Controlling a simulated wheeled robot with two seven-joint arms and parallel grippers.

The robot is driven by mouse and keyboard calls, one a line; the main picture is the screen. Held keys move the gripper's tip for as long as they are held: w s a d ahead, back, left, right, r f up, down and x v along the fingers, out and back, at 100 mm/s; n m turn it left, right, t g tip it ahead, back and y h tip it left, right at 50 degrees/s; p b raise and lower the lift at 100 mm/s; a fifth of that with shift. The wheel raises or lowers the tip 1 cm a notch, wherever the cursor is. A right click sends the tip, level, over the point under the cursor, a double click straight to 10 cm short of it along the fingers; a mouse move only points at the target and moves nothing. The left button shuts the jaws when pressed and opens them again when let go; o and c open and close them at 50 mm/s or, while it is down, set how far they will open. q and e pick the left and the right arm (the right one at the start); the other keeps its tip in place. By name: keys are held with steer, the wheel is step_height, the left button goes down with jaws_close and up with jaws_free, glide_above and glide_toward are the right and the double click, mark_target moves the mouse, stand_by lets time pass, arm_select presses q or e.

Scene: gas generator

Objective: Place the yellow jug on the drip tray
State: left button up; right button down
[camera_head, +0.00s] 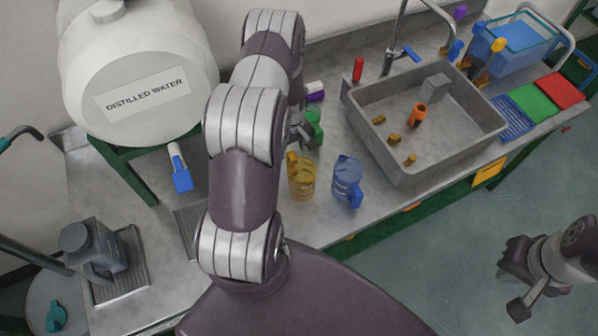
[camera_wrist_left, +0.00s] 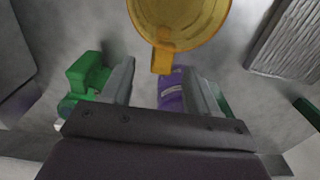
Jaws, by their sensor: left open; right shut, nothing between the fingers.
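The yellow jug (camera_head: 301,180) stands upright on the counter, left of a blue jug (camera_head: 347,183). In the left wrist view the yellow jug (camera_wrist_left: 180,18) is at the top, its handle pointing towards my left gripper (camera_wrist_left: 160,68). That gripper is open; the handle's end lies ahead, between the lines of the fingers. I cannot tell whether they touch. In the head view my left gripper (camera_head: 302,132) is partly hidden by my arm. A ribbed drip tray (camera_head: 187,228) lies below the distilled water tank, partly behind my arm. My right gripper (camera_head: 512,285) is shut and empty over the floor.
A green container (camera_head: 315,125) and a purple one (camera_head: 315,92) stand close behind my left gripper. The sink (camera_head: 425,110) is to the right. A grey jug (camera_head: 95,250) stands on another tray (camera_head: 128,290) at left.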

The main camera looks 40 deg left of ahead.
mark_target(291, 153)
arm_select(q)
step_height(291, 153, down, 6)
steer(key=p, duration=0.2)
steer(key=shift+s+r+p, duration=0.15)
steer(key=shift+r+p, duration=0.05)
steer(key=shift+p, duration=0.1)
steer(key=shift+a+f, duration=0.1)
steer(key=shift+f, duration=0.15)
steer(key=shift+r, duration=0.1)
jaws_close()
